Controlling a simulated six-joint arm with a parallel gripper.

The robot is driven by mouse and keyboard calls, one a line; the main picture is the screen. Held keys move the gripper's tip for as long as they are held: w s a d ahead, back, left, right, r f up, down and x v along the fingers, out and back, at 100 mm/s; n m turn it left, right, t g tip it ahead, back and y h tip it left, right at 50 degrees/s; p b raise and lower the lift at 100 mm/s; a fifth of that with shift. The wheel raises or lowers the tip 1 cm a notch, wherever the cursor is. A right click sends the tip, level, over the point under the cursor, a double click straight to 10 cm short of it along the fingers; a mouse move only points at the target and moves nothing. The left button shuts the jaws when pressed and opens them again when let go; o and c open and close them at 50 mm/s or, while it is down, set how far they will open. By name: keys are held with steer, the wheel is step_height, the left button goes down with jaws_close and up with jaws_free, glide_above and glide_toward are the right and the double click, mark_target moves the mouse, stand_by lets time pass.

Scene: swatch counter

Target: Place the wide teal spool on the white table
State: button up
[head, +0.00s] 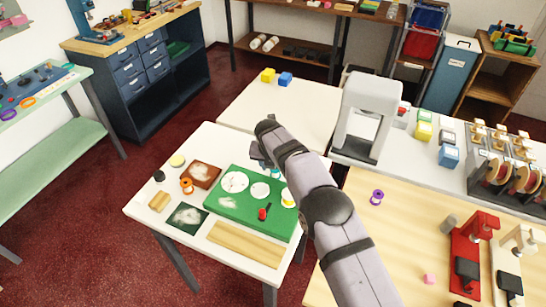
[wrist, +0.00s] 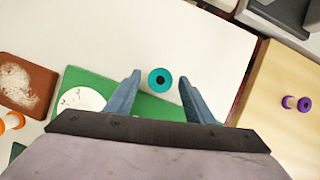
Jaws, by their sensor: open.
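The teal spool (wrist: 160,80) stands on end, seen from above with a dark centre. In the wrist view it appears on the white table (wrist: 190,35), at the edge of the green board (wrist: 100,85); I cannot tell if it touches the board. A bit of teal (head: 276,174) shows beside my arm in the head view, the rest hidden. My gripper (wrist: 160,77) is open, one blue finger on each side of the spool with gaps. I cannot tell its height above the table. In the head view my gripper (head: 264,160) is mostly hidden behind the arm.
The green board (head: 225,210) holds white discs and a red item (head: 263,213). An orange spool (head: 187,186) and brown tile (head: 205,173) are left. A purple spool (head: 377,196) is on the wooden table.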

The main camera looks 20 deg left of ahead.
steer(key=a+b+v, duration=0.1)
steer(key=b+v, duration=0.1)
steer(key=v, duration=0.8)
steer(key=shift+d, duration=0.5)
steer(key=shift+s+r, duration=0.1)
steer(key=shift+r, duration=0.05)
steer(key=s+d+m+g+h, duration=0.1)
steer(key=s+d+m, duration=0.1)
steer(key=d+m, duration=0.85)
steer(key=s+d+m+g, duration=0.15)
steer(key=d+m, duration=0.55)
steer(key=d, duration=0.7)
steer(key=s+d+f+m+g, duration=0.1)
steer(key=s+d+f+m, duration=0.1)
steer(key=s+d+m, duration=0.6)
steer(key=s+d+f+m+g, duration=0.1)
steer(key=s+d+f+m, duration=0.1)
steer(key=s+d+m, duration=0.7)
steer(key=s+m, duration=0.4)
steer(key=s, duration=0.1)
steer(key=shift+s+d, duration=0.2)
steer(key=shift+s, duration=0.15)
